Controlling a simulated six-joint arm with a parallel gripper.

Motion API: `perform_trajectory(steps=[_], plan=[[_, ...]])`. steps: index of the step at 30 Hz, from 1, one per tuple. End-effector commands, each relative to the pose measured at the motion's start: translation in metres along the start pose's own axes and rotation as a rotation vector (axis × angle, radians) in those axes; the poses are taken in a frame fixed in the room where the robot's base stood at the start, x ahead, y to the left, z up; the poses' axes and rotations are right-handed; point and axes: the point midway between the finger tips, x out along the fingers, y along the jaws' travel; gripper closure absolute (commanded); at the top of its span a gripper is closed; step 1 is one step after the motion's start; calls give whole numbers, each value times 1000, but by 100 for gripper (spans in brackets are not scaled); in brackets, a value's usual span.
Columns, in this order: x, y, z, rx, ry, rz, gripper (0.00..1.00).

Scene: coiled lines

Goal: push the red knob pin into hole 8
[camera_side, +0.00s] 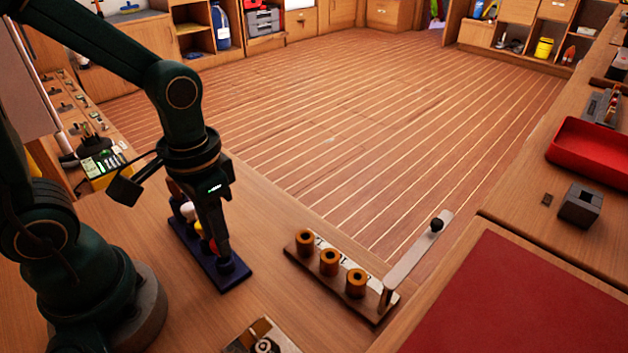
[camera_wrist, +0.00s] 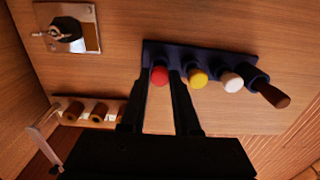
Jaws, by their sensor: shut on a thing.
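The red knob pin (camera_wrist: 159,76) is at one end of a dark blue rack (camera_wrist: 205,54), with its knob between my fingertips in the wrist view. My gripper (camera_wrist: 162,80) is shut on it. In the side view, my gripper (camera_side: 221,246) points down at the near end of the rack (camera_side: 239,275), and the red knob (camera_side: 212,247) is mostly hidden. The pin appears to be still in the rack. A brown stand (camera_side: 340,287) with three orange-brown hollow posts (camera_side: 329,262) is to the right. Its white label strip is partly covered, so I cannot tell which hole is 8.
The rack also holds yellow (camera_wrist: 197,79), white (camera_wrist: 232,83) and brown (camera_wrist: 269,94) knobs beside the red one. A grey bar (camera_side: 414,257) with a black knob rises at the stand's right end. A small plate with a fitting (camera_wrist: 67,29) lies nearby. Bare wood separates rack and stand.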

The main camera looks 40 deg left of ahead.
Motion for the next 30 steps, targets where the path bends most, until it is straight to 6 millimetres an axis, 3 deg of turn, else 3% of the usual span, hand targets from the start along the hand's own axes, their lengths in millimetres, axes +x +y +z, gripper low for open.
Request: perform_trajectory(steps=[17, 30], plan=[[-9, 0, -1, 0, 4, 0, 100], [-50, 0, -2, 0, 5, 0, 100]])
